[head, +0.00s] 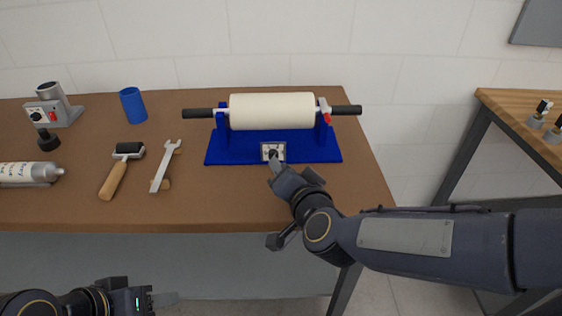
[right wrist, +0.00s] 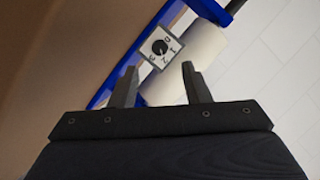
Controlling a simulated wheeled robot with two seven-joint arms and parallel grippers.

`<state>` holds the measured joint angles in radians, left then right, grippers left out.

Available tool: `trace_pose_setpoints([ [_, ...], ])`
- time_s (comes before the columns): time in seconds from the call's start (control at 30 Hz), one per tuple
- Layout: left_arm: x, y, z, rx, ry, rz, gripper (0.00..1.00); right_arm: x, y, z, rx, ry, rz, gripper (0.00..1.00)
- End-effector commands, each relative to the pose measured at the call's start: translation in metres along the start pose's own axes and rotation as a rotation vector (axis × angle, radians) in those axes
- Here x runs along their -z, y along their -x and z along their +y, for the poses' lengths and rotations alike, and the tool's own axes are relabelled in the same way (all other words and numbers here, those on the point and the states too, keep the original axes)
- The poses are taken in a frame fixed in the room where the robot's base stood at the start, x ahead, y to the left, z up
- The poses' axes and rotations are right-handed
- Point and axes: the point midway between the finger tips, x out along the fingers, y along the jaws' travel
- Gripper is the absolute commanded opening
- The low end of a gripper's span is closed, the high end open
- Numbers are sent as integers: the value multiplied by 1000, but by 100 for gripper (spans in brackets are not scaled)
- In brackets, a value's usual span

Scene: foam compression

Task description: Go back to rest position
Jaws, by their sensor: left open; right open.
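A blue stand (head: 230,152) holds a white foam roller (head: 272,110) with dark handles on the table. A small white dial with a black knob (head: 273,153) is on the stand's front; it also shows in the right wrist view, with numbers around the knob (right wrist: 160,47). My right gripper (head: 275,168) is open and empty, just in front of the dial. In the right wrist view its fingers (right wrist: 158,80) are spread, with the dial beyond and between them. My left gripper (head: 160,300) is open and empty, low at the left, below the table's front edge.
Another wooden table (head: 510,125) stands at the right.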

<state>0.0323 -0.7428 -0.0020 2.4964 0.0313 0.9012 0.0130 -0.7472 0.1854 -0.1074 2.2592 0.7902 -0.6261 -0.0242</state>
Motion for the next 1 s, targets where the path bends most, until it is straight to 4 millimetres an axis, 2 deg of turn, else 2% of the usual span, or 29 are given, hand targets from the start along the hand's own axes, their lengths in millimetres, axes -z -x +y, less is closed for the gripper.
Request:
trace_pose_setpoints([
  [0.13, 1, 2, 1, 0, 0, 0, 45, 0, 7, 0, 0, 0, 0, 43],
  [0.53, 1, 1, 1, 0, 0, 0, 45, 0, 7, 0, 0, 0, 0, 43],
  [0.67, 4, 8, 4, 0, 0, 0, 45, 11, 14, -2, 12, -4, -28, 43],
  [0.77, 10, 20, 9, 0, 0, 0, 45, 33, 34, -2, 37, -3, -98, 43],
  [0.83, 16, 32, 15, 0, 0, 0, 45, 50, 58, 1, 54, 19, -172, 43],
  [0.9, 23, 45, 20, 0, 0, 0, 45, 62, 89, 10, 52, 60, -256, 43],
  [1.0, 31, 60, 28, 0, 0, 0, 45, 68, 138, 31, 5, 135, -377, 43],
])
